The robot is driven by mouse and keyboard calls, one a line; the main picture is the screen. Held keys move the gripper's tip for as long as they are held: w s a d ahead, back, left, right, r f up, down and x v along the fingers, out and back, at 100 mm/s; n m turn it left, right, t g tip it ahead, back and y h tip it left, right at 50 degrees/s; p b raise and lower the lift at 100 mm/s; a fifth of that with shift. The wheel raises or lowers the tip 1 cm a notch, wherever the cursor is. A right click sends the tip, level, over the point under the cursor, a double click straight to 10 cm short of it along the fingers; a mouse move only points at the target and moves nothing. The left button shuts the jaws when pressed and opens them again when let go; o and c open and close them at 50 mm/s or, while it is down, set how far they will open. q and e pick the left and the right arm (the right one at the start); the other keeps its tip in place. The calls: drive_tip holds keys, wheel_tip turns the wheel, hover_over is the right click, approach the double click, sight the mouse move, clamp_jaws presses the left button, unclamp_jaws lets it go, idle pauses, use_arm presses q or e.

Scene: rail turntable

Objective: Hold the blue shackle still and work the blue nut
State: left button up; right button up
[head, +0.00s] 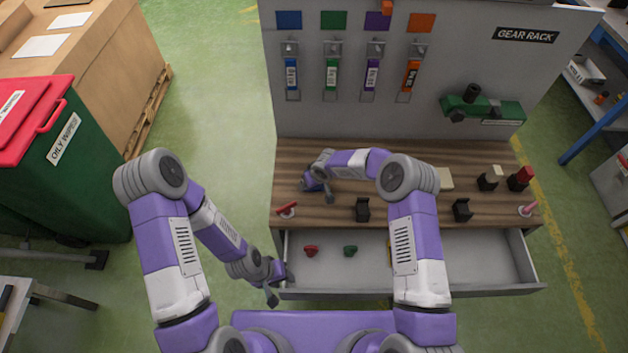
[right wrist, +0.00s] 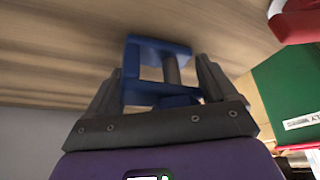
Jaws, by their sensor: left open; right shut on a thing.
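The blue shackle (right wrist: 130,72) is a squared blue frame with a grey pin (right wrist: 172,70) across it. My right gripper (right wrist: 160,78) is shut on it, one finger on each side. In the head view the shackle (head: 307,183) is a small blue shape at the left of the wooden bench, partly hidden by my right gripper (head: 318,193). A blue piece (right wrist: 180,100) sits at the near end of the pin; I cannot tell whether it is the nut. My left gripper (head: 274,285) is open and empty, by the drawer's left front corner, apart from the shackle.
An open drawer (head: 340,275) below the bench (head: 415,213) holds a red piece (head: 311,250) and a green piece (head: 350,251). A red-handled item (head: 286,210) and black blocks (head: 362,209) stand along the bench front. The gear rack panel (head: 350,120) rises behind.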

drive_tip(key=o, duration=1.3)
drive_tip(key=v, duration=1.2)
